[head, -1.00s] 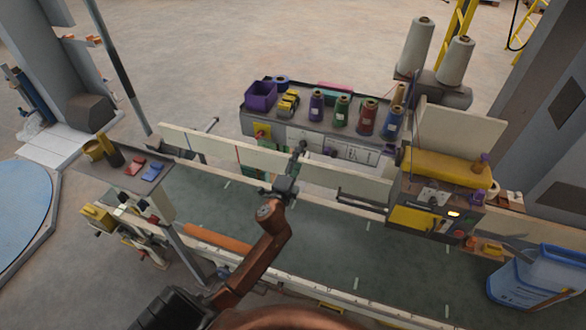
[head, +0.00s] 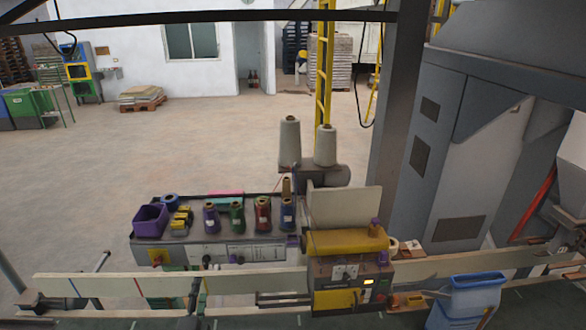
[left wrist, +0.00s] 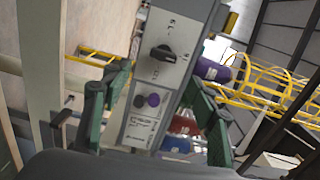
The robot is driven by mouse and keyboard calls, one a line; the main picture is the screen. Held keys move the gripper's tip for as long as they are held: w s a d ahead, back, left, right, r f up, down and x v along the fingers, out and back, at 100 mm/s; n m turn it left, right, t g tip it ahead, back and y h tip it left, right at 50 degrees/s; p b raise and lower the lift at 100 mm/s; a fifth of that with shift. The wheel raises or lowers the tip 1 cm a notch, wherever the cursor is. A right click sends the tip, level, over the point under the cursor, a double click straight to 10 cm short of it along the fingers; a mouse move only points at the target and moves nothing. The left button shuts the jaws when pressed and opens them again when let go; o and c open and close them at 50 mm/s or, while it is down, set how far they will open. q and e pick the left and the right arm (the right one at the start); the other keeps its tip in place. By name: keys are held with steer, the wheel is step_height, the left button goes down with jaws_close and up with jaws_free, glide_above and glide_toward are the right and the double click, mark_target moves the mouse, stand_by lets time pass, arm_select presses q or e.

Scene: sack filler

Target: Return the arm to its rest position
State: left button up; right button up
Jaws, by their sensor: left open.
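My left gripper (head: 200,275) shows small and dark at the bottom of the head view, in front of the grey spool bench (head: 165,248). In the left wrist view its two green fingers (left wrist: 158,100) stand apart with nothing held between them. A grey control panel (left wrist: 165,75) with a black rotary knob shows beyond and between the fingers. I cannot tell how far the panel is from them. Most of the left arm is below the head view's edge. My right gripper is in neither current view.
Several thread spools (head: 237,217) and a purple bin (head: 150,219) stand on the bench. A yellow-topped sewing head (head: 350,242) stands at its right, near the pale rail (head: 110,285). A blue jug (head: 468,300) is at lower right. Open floor (head: 220,140) lies behind.

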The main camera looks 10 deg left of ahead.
arm_select(q)
steer(key=s+a+f+n+g+y, duration=0.1)
steer(key=s+a+f+n+g, duration=0.2)
steer(key=s+f+n+g, duration=0.8)
steer(key=s+d+f+n+g+h, duration=0.1)
steer(key=s+d+f, duration=0.2)
steer(key=s, duration=0.5)
steer(key=s+d+f+n+g+h, duration=0.1)
steer(key=s+d+f+h, duration=0.15)
steer(key=s, duration=0.55)
steer(key=s+d+f+n+h, duration=0.1)
steer(key=s+d+f+n, duration=0.2)
steer(key=s, duration=0.4)
step_height(320, 180, down, 32)
steer(key=s+d+m+g+b, duration=0.1)
steer(key=s+m+g+b, duration=0.1)
steer(key=b, duration=0.2)
steer(key=s+f+g+b, duration=0.1)
steer(key=s+f+b, duration=0.2)
steer(key=s+f, duration=1.7)
step_height(320, 180, down, 4)
steer(key=shift+f+m+h, duration=0.1)
steer(key=shift+m+h, duration=0.2)
steer(key=shift+h, duration=0.05)
